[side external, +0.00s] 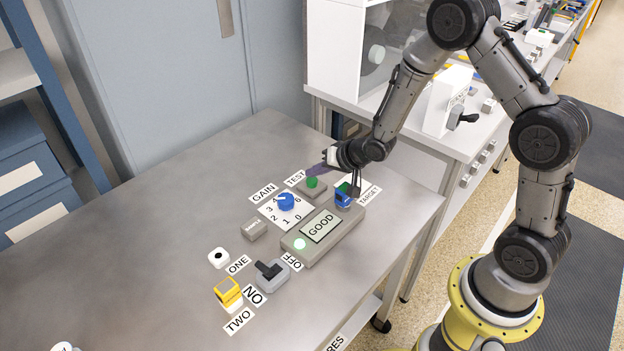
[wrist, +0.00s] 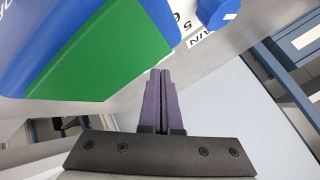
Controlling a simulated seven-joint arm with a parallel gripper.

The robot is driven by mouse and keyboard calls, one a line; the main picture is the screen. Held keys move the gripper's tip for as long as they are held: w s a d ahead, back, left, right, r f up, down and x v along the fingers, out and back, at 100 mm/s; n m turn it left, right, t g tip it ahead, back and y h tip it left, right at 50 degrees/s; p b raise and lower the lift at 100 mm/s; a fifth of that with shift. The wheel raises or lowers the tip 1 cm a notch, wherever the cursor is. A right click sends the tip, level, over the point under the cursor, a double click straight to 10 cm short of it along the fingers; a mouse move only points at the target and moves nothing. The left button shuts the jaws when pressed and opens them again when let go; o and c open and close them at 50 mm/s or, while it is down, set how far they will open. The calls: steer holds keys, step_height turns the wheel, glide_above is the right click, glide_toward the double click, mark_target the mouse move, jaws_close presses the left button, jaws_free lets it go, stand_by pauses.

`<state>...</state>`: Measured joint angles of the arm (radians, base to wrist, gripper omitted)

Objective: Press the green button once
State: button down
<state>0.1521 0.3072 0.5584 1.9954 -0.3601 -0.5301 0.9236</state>
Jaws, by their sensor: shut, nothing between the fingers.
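The green button (side external: 313,183) is a small round cap on a low grey box beside the TEST label in the side view. My gripper (side external: 312,171) is just above or behind the button in that view. I cannot make out the green button in the wrist view.
A blue and green block (side external: 343,194) stands by the TARGET label, and looms close at left in the wrist view (wrist: 105,55). A blue dial (side external: 286,202), a display box reading GOOD (side external: 322,228), a black-levered switch (side external: 270,271) and a yellow block (side external: 228,291) stand nearby.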

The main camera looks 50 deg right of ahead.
mark_target(315, 182)
steer(key=shift+r, duration=0.25)
steer(key=shift+r, duration=2.55)
